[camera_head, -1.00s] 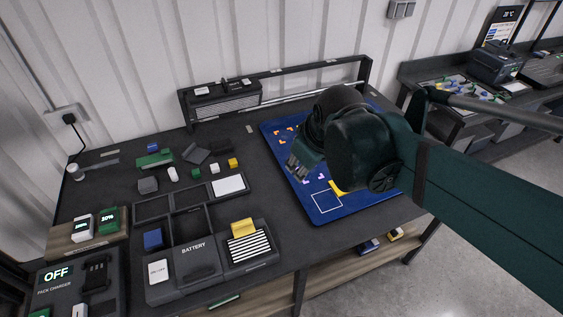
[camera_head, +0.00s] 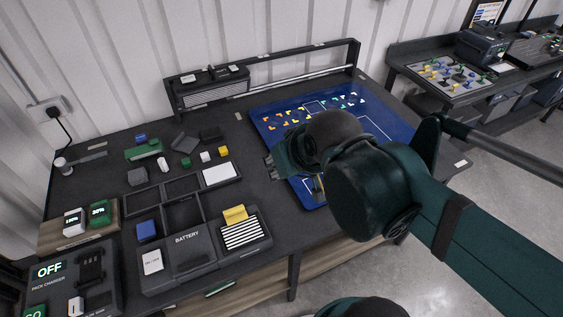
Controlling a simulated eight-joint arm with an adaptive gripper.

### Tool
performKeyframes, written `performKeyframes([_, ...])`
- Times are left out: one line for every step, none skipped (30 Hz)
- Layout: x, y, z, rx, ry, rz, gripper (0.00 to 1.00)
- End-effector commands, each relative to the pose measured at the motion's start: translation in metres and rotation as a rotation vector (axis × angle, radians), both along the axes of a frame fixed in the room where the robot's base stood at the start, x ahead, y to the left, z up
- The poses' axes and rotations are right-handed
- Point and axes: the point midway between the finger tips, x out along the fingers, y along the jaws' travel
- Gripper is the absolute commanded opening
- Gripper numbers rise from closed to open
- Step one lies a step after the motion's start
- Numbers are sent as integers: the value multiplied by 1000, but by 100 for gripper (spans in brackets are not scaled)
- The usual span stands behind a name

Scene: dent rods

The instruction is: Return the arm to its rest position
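My arm comes in from the right edge and reaches left over the blue mat (camera_head: 372,124). My gripper (camera_head: 270,168) is at the left end of the arm, over the mat's left edge, and points left toward the dark table. Its fingers are small and partly hidden by the wrist, so I cannot tell whether they are open or shut. No held object shows.
The dark table (camera_head: 105,192) holds a compartment tray (camera_head: 184,214), a pack charger (camera_head: 70,282) and several small blocks left of my gripper. A rail frame (camera_head: 265,78) stands at the back. A second bench (camera_head: 445,85) is at the right.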

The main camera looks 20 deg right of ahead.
Motion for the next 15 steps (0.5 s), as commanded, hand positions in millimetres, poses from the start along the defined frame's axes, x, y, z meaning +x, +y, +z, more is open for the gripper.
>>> performKeyframes([0,0,-1,0,0,0,30])
performKeyframes([0,0,-2,0,0,0,30])
performKeyframes([0,0,-3,0,0,0,30])
performKeyframes([0,0,-5,0,0,0,30])
performKeyframes([0,0,-7,-1,0,1,30])
performKeyframes([0,0,-11,-1,0,1,30])
performKeyframes([0,0,-13,-1,0,1,30])
performKeyframes([0,0,-16,-1,0,1,30])
performKeyframes([0,0,-19,-1,0,1,30])
performKeyframes([0,0,-21,-1,0,1,30])
performKeyframes([0,0,-22,-1,0,1,30])
performKeyframes([0,0,-24,-1,0,1,30])
performKeyframes([0,0,-24,-1,0,1,30])
performKeyframes([0,0,-25,-1,0,1,30])
performKeyframes([0,0,-25,-1,0,1,30])
